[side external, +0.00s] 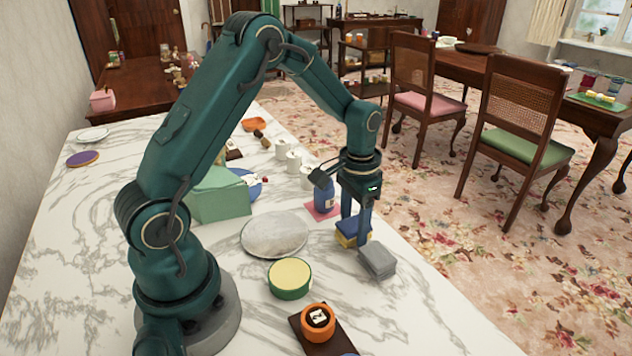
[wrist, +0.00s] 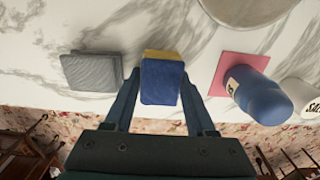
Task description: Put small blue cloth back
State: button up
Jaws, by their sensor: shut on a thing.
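A small blue folded cloth (side external: 348,228) is between the fingers of my gripper (side external: 356,226), low over the marble counter at its right side. In the wrist view the blue cloth (wrist: 162,84) fills the space between the two fingertips (wrist: 160,90), and my gripper is shut on it. A yellow layer (wrist: 162,55) shows along its far edge in the wrist view and under it in the side view. I cannot tell whether the yellow layer is a separate piece or whether it touches the counter. A grey folded cloth (side external: 377,261) lies beside my gripper; it also shows in the wrist view (wrist: 91,72).
A blue bottle (wrist: 258,95) stands on a pink square (wrist: 236,66) close by. A round grey plate (side external: 274,235), a green-and-yellow round tin (side external: 290,277) and white jars (side external: 293,163) stand on the marble counter (side external: 440,325). The counter's right edge is near; the front right is clear.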

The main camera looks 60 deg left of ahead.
aim_at(354, 224)
jog(key=shift+f, duration=0.15)
jog(key=o, duration=1.3)
notch_tip(354, 224, up, 12)
jog(key=shift+s+d+r+t, duration=0.6)
jog(key=shift+s+d+t, duration=0.5)
jog(key=shift+s, duration=1.45)
jog(key=shift+s+d+r+t, duration=0.65)
jog(key=shift+s+d, duration=0.8)
jog(key=shift+s, duration=1.05)
jog(key=shift+s+d+r+t, duration=0.5)
jog(key=shift+s+d+t, duration=0.65)
jog(key=shift+s, duration=1.4)
